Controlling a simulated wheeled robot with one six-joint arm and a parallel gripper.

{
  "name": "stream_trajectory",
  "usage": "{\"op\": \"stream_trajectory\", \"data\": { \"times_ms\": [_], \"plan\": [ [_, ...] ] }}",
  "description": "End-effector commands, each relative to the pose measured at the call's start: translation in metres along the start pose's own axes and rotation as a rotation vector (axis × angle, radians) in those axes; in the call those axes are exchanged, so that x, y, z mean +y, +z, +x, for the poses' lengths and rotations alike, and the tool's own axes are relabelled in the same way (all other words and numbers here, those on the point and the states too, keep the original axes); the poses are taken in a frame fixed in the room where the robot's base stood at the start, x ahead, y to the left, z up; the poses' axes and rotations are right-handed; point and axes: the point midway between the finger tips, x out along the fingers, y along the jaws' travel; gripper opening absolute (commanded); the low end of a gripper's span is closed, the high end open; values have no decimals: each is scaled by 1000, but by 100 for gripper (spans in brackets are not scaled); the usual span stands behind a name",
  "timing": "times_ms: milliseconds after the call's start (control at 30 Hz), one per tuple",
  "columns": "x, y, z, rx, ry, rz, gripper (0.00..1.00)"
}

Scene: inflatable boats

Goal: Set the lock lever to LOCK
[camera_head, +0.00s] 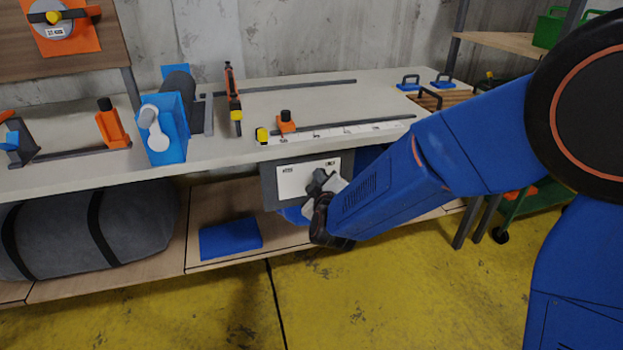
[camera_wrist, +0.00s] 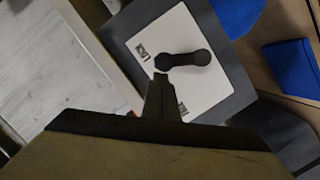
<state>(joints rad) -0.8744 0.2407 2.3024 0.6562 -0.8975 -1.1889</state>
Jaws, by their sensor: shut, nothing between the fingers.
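The lock lever (camera_wrist: 184,60) is a short black handle with rounded ends on a white plate (camera_wrist: 185,30). In the wrist view it lies roughly crosswise, one end near a small dark label (camera_wrist: 143,50). A second label (camera_wrist: 180,108) sits lower on the plate. The writing is too small to read surely. My gripper (camera_wrist: 160,77) is shut and empty, its tips close to the lever's left end; I cannot tell whether they touch. In the head view the plate (camera_head: 296,181) is on a grey box under the bench front, and my gripper (camera_head: 317,178) covers the lever there.
The workbench top (camera_head: 220,145) overhangs just above the box. A blue clamp block (camera_head: 166,130) and an orange-yellow tool (camera_head: 232,98) stand on it. Below, a shelf holds a blue folded item (camera_head: 230,239) and a grey rolled bag (camera_head: 90,235). The yellow floor in front is clear.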

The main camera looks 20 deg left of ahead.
Motion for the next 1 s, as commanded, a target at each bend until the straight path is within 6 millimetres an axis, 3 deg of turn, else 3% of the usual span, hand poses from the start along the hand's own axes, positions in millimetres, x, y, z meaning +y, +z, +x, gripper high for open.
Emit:
{"op": "stream_trajectory", "data": {
  "times_ms": [167,1000],
  "plan": [
    [6,8,2,-2,-23,92,0],
    [9,18,4,-3,-21,87,0]
  ]
}}
